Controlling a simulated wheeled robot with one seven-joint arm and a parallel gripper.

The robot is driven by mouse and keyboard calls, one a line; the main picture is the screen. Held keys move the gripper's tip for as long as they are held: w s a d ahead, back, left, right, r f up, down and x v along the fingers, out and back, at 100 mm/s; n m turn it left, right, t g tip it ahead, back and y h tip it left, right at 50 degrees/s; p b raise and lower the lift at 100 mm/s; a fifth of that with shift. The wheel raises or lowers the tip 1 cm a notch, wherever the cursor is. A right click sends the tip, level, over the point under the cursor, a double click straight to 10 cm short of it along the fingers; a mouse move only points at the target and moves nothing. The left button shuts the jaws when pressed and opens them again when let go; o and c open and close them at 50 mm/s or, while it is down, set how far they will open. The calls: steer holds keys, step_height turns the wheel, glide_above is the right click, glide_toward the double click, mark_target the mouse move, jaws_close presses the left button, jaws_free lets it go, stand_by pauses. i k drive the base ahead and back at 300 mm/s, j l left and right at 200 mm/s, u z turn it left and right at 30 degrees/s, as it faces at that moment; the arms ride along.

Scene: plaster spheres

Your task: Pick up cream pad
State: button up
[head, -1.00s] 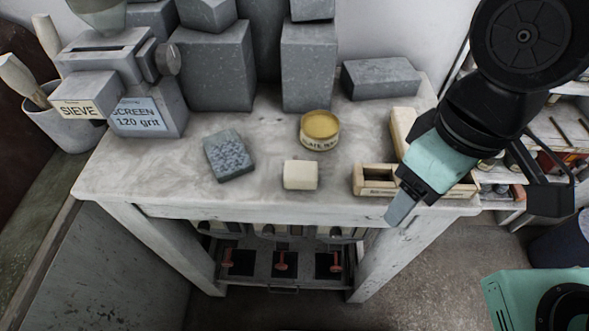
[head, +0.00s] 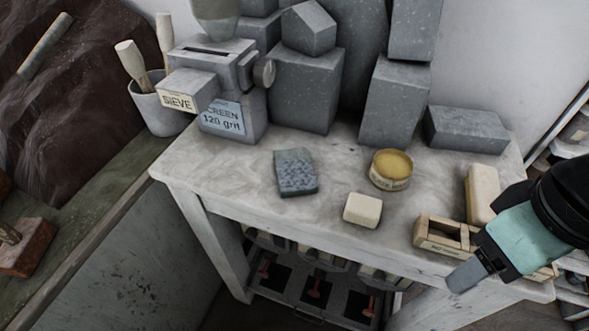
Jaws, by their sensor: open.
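A small cream pad (head: 363,210), a rounded block, lies flat near the front edge of the pale worktable (head: 240,183). A larger cream block (head: 481,192) stands farther right, behind a small wooden box. My gripper (head: 468,276) is at the lower right, to the right of the small pad and apart from it. It is open, with nothing seen in it. One grey finger shows clearly at the table's front edge; the other is hard to make out. My arm covers part of the wooden box.
A grey speckled block (head: 296,172) and a round yellow-topped tin (head: 391,169) lie near the pad. The wooden box (head: 446,236) stands to its right. Large grey stone blocks (head: 393,103) and a sieve device (head: 215,95) line the back. Bare tabletop surrounds the pad.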

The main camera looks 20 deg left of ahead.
mark_target(362, 210)
steer(key=k+u, duration=0.15)
steer(key=u, duration=0.25)
steer(key=k+j+u, duration=0.1)
steer(key=u, duration=0.25)
steer(key=k+j+u, duration=0.1)
steer(key=u, duration=0.3)
steer(key=k, duration=0.05)
